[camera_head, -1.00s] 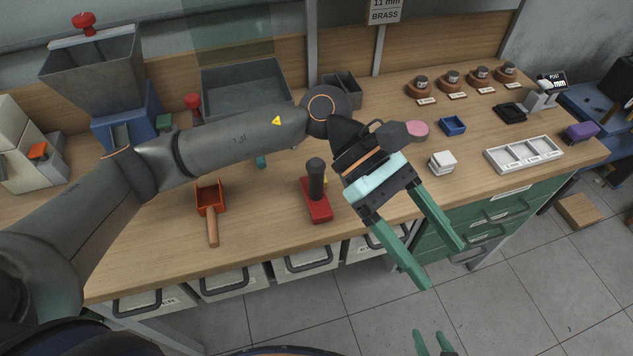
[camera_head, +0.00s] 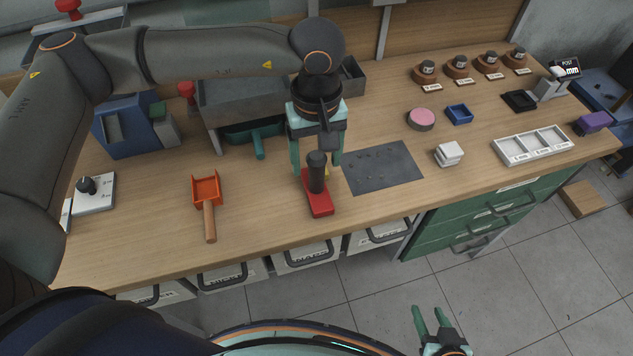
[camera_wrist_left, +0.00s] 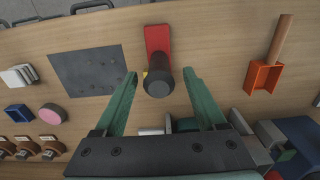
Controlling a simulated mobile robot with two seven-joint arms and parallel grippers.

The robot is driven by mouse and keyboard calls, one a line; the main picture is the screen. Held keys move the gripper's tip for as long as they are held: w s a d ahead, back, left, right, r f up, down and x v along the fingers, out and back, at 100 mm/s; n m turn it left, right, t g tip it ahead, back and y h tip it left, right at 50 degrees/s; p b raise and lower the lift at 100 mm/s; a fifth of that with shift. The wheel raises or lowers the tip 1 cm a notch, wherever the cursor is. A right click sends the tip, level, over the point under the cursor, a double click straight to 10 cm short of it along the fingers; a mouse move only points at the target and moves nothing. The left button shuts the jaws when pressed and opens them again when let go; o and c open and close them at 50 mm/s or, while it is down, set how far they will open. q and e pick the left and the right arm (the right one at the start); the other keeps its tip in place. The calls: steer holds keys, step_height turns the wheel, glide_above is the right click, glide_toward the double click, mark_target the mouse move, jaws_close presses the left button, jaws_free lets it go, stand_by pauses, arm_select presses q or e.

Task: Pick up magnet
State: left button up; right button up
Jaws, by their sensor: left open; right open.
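The magnet appears to be the red block with an upright dark cylindrical handle (camera_head: 317,172), standing on the bench near its front edge. Its red base (camera_head: 319,204) points toward the front. My left gripper (camera_head: 316,162) is open and points down just behind and above the handle. In the left wrist view the handle (camera_wrist_left: 158,83) shows between the two green fingers (camera_wrist_left: 162,88), with no clear contact. A small yellow part shows beside the handle. My right gripper (camera_head: 432,322) is open and empty at the bottom, in front of the bench.
An orange scoop (camera_head: 207,192) lies left of the red block. A dark grey mat (camera_head: 383,167) lies right of it, with white blocks (camera_head: 449,153) beyond. A grey bin (camera_head: 248,102) stands behind. A white three-part tray (camera_head: 533,145) is at right.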

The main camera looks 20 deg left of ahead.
mark_target(317, 175)
arm_select(q)
steer(key=shift+w+f+p, duration=0.2)
steer(key=shift+f+p, duration=0.45)
steer(key=shift+f, duration=2.25)
jaws_close()
steer(key=shift+r, duration=0.1)
